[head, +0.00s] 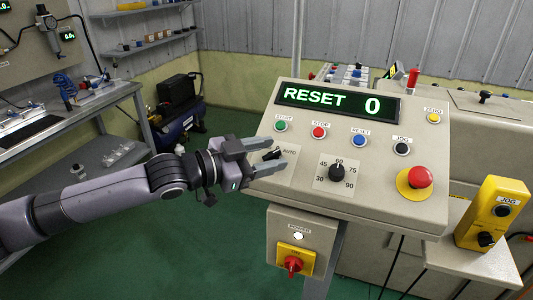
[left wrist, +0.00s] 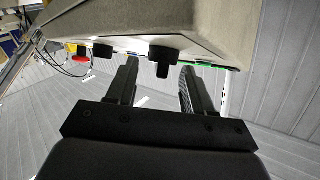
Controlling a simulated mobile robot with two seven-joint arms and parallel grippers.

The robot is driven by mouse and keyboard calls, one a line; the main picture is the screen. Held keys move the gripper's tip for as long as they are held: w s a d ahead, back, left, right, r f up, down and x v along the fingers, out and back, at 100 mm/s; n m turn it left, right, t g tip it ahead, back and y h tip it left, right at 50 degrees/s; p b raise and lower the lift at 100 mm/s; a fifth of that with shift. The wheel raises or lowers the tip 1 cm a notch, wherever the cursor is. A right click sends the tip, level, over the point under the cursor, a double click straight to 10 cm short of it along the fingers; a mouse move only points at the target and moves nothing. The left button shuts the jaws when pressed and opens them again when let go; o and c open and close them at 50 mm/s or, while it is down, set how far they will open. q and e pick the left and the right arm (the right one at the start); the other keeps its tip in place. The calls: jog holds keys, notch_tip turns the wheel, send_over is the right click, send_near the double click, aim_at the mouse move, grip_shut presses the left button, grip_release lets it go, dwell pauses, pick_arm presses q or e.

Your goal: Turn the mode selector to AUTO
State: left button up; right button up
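The mode selector (head: 272,155) is a small black knob at the left of the sloped control panel, beside the AUTO label. My left gripper (head: 278,153) is at it, open, with one finger above and one below the knob in the head view. In the left wrist view the black knob (left wrist: 162,54) shows between the two separated fingertips (left wrist: 160,66), with a gap on each side. No contact is visible. Part of the selector's plate is hidden by the gripper. My right gripper is not in view.
The numbered dial (head: 337,172) is right of the selector. START (head: 281,126), STOP (head: 319,132), RESET (head: 359,140) and JOG (head: 402,149) buttons sit above. A red emergency stop (head: 420,177) is at the right. The display (head: 338,103) reads RESET 0. A workbench (head: 75,118) stands left.

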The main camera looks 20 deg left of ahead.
pick_arm(q)
jog(key=shift+s, duration=0.15)
jog(key=b+v, duration=0.1)
jog(key=v, duration=0.6)
jog(key=shift+a, duration=0.1)
dwell(0.6)
